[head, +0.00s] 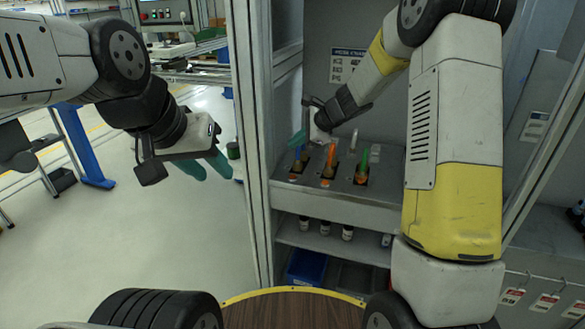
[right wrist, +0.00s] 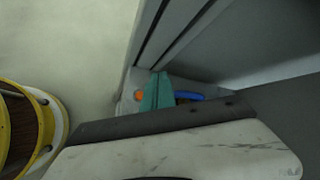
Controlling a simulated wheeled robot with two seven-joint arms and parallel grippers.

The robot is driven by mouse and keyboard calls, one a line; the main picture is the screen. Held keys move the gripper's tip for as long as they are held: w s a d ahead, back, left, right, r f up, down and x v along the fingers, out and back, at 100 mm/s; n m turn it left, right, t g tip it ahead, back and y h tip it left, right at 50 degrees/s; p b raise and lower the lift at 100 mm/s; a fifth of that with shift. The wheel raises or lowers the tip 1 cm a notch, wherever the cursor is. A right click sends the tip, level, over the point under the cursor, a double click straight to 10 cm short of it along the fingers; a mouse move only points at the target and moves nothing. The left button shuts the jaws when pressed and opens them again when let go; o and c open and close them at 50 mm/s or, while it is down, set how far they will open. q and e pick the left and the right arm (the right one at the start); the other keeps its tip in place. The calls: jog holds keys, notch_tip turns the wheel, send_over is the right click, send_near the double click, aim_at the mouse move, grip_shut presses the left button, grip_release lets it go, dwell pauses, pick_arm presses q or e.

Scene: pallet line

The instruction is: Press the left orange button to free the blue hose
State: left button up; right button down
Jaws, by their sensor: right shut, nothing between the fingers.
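The blue hose (head: 297,153) stands in the leftmost socket of the grey panel, with the left orange button (head: 293,180) in front of its base. My right gripper (head: 299,138) is shut and empty, its teal fingers close beside the top of the blue hose, above the button. In the right wrist view the shut fingers (right wrist: 157,92) lie between the orange button (right wrist: 138,96) and the blue hose (right wrist: 188,97). I cannot tell whether they touch either one. My left gripper (head: 208,166) is open and empty, out over the floor at left.
A metal frame post (head: 252,140) rises left of the panel. Small bottles (head: 325,228) stand on the shelf below.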

jog(key=shift+f, duration=0.1)
send_over(295, 179)
jog(key=shift+f, duration=4.3)
jog(key=shift+f, duration=0.45)
jog(key=shift+f, duration=0.4)
jog(key=shift+r, duration=0.85)
jog(key=shift+r, duration=2.5)
